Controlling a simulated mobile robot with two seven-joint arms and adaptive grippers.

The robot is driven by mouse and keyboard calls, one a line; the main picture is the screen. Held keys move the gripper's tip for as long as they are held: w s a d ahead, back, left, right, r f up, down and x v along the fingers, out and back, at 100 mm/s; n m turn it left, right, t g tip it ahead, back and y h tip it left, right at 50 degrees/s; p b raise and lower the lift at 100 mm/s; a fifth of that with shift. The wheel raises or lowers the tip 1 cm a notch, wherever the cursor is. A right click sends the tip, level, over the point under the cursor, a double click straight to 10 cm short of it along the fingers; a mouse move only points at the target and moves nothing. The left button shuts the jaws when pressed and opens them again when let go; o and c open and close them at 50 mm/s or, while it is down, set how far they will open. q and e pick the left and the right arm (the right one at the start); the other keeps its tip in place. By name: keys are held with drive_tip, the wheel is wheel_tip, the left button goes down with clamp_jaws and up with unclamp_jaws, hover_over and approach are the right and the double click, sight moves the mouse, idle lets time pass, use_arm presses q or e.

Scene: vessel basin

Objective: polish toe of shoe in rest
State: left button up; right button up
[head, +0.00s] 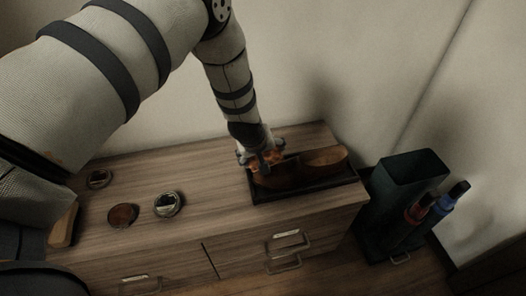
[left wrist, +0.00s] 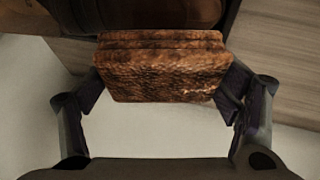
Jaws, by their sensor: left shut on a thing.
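My left gripper (head: 261,158) is shut on a rough orange-brown folded pad or cloth (left wrist: 160,70), held between its two fingers. The pad shows only in small part in the head view. A brown shoe (head: 325,158) lies in a dark shallow rest (head: 310,193) at the right end of the wooden cabinet top. The gripper and pad are at the shoe's left end and hide part of it. In the left wrist view the dark brown shoe (left wrist: 120,15) is just beyond the pad; I cannot tell whether they touch. My right gripper is not in view.
On the cabinet top (head: 215,185) are an open tin (head: 168,204), a brown disc (head: 123,215), another tin (head: 98,178) and a wooden piece (head: 62,228) at the left. A dark green bin (head: 405,180) stands right of the cabinet. A wall is behind.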

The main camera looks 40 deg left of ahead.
use_arm(q)
drive_tip(key=shift+w+d+f+b, duration=0.15)
drive_tip(key=shift+f+b, duration=0.25)
drive_tip(key=shift+f, duration=0.4)
drive_tip(key=shift+r, duration=0.1)
